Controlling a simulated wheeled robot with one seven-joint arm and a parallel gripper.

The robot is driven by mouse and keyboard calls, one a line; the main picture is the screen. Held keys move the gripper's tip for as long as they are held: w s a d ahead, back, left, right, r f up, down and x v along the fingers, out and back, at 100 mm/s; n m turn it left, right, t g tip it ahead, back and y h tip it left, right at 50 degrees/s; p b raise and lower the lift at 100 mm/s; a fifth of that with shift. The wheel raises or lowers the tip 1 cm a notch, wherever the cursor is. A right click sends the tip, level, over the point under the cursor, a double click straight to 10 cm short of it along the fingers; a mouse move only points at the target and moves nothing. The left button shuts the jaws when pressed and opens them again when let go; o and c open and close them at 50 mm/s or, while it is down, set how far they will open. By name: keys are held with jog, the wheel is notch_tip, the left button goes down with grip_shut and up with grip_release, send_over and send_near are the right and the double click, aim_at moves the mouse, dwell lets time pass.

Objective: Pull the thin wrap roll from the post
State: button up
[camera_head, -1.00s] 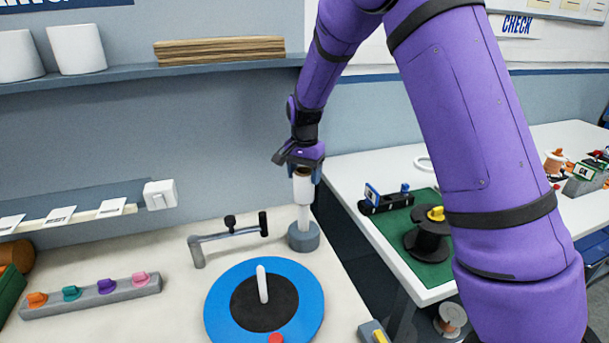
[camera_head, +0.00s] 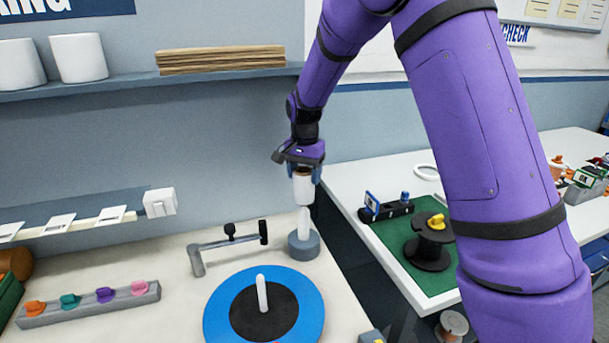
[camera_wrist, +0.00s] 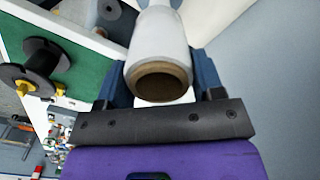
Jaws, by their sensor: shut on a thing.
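The thin wrap roll (camera_head: 303,187) is a short white roll with a brown core. My gripper (camera_head: 304,172) is shut on it and holds it upright above the post (camera_head: 304,222). The post is white and rises from a round grey base (camera_head: 304,243) near the bench's right edge. In the head view the roll's lower end is at about the post's tip; I cannot tell whether the tip is still inside. In the wrist view the roll (camera_wrist: 159,50) lies between the fingers, its brown core end facing the camera.
A grey crank arm (camera_head: 228,243) stands left of the post. A blue turntable (camera_head: 222,308) with a white peg is in front. A shelf (camera_head: 120,87) runs behind. A white table (camera_head: 345,180) with a green mat and black spool (camera_head: 431,245) is at right.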

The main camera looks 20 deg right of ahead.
jog(key=shift+r, duration=0.1)
notch_tip(320, 180, up, 4)
jog(key=shift+f, duration=0.1)
dwell(0.5)
dwell(0.3)
